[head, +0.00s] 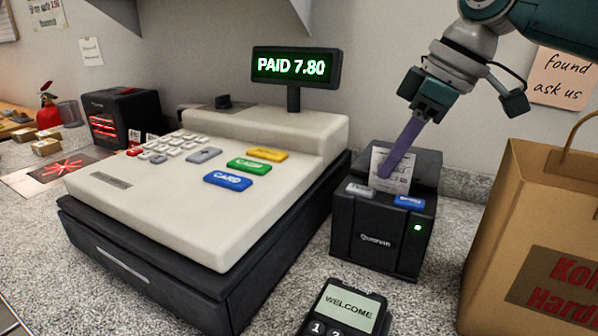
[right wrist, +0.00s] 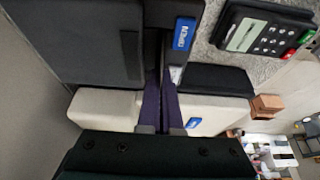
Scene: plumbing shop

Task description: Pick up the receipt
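The receipt (head: 401,180) is a white printed slip standing up out of the top slot of the dark receipt printer (head: 375,237). My right gripper (head: 386,174) reaches down from the upper right, and one purple finger crosses in front of the slip. In the right wrist view the two purple fingers (right wrist: 162,75) stand close together with a narrow gap between them, over the slot. The slip cannot be made out clearly there. The right gripper looks slightly open around the slip; contact cannot be seen. My left gripper is not in view.
A cash register (head: 190,190) stands left of the printer, its display (head: 295,66) reading PAID 7.80. A card terminal (head: 345,308) lies in front. A paper bag (head: 525,225) stands close on the right. The wall is close behind.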

